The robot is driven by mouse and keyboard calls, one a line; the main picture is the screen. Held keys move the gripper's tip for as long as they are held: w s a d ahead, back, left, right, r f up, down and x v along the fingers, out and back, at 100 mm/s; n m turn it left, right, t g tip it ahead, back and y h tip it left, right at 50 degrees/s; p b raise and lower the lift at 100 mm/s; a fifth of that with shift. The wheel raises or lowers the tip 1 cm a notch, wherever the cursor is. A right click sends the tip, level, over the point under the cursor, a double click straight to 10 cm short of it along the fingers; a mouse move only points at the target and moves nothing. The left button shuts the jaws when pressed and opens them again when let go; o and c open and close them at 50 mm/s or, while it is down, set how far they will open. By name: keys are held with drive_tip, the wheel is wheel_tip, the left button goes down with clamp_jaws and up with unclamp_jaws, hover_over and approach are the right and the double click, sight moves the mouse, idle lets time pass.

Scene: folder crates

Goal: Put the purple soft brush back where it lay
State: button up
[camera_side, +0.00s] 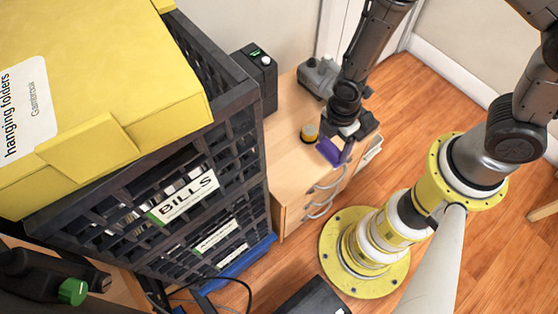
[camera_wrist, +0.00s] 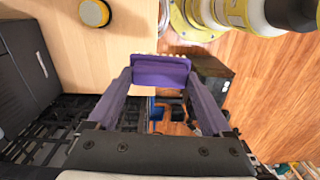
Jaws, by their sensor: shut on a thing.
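The purple soft brush (camera_side: 328,151) is held in my gripper (camera_side: 344,145), by the front edge of the wooden drawer cabinet (camera_side: 288,160) as the side view shows it. In the wrist view the purple brush (camera_wrist: 160,72) lies crosswise between the two fingers of my gripper (camera_wrist: 161,78), which are shut on it. A pale row of bristles shows along its far edge. It overlaps the cabinet edge in that view, with wooden top on one side and floor on the other. I cannot tell its exact height.
A round yellow-and-black thing (camera_side: 309,132) stands on the cabinet top near the brush. A grey device (camera_side: 318,76) and a black box with a green light (camera_side: 262,72) are farther back. Stacked black crates (camera_side: 238,85) rise at the left, with yellow folders (camera_side: 110,90) on top.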

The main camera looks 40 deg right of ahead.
drive_tip(key=shift+a+r, duration=0.2)
drive_tip(key=shift+a, duration=0.25)
drive_tip(key=shift+w+a+f, duration=1.05)
drive_tip(key=shift+w+f, duration=1)
drive_tip(key=shift+f, duration=0.1)
drive_tip(key=shift+w+a+f, duration=1.1)
drive_tip(key=shift+w+f, duration=1)
drive_tip(key=shift+f, duration=0.05)
drive_tip(key=shift+w+a+f, duration=1.05)
drive_tip(key=shift+w+f, duration=1)
drive_tip(key=shift+f, duration=0.1)
drive_tip(key=shift+f, duration=0.15)
drive_tip(key=o, duration=1.2)
drive_tip(key=shift+o, duration=0.2)
wheel_tip(320, 180, up, 12)
drive_tip(key=shift+r, duration=0.2)
